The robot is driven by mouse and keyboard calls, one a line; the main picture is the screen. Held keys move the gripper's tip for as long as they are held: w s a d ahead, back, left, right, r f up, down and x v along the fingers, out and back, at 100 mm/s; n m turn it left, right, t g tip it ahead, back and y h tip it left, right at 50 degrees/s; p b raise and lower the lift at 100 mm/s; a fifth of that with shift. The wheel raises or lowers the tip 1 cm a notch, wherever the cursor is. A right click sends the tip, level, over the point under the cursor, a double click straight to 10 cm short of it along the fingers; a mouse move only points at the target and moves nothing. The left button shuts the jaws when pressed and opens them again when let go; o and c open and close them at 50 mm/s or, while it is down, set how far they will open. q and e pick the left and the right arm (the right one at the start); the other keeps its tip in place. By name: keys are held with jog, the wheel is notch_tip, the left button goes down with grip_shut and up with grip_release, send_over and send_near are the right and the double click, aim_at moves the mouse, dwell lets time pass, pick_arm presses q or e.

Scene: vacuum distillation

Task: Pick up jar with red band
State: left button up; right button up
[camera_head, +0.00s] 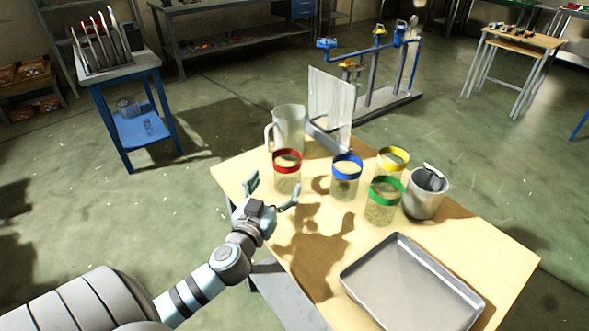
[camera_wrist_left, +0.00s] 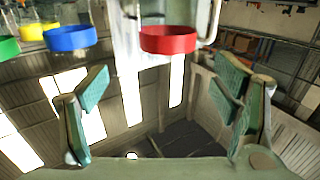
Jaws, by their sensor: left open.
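The jar with the red band (camera_head: 287,172) stands upright on the wooden table, near its left corner and in front of a clear pitcher. My left gripper (camera_head: 272,184) is open and empty, with its fingers spread just in front of and below this jar in the head view. In the left wrist view the red band (camera_wrist_left: 168,40) appears at the top, above the gap between the open fingers (camera_wrist_left: 160,100). The fingers do not appear to close on anything. Whether they touch the jar cannot be told. My right gripper is not in view.
Jars with blue (camera_head: 346,175), yellow (camera_head: 393,160) and green bands (camera_head: 383,200) stand to the right. A grey metal mug (camera_head: 425,194) is beside them. A metal tray (camera_head: 412,285) lies at the front right. The pitcher (camera_head: 290,128) and a clear upright panel (camera_head: 330,105) are behind.

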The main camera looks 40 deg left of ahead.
aim_at(282, 165)
pick_arm(q)
jog(key=x, duration=0.2)
jog(key=a+x, duration=0.1)
jog(key=x, duration=0.2)
jog(key=shift+s+r+p, duration=0.15)
jog(key=shift+r+p, duration=0.1)
jog(key=shift+p, duration=0.05)
jog(key=x, duration=0.6)
jog(key=shift+f, duration=0.15)
jog(key=c, duration=1.7)
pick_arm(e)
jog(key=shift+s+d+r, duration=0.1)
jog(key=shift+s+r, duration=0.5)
pick_arm(q)
jog(key=shift+c, duration=0.2)
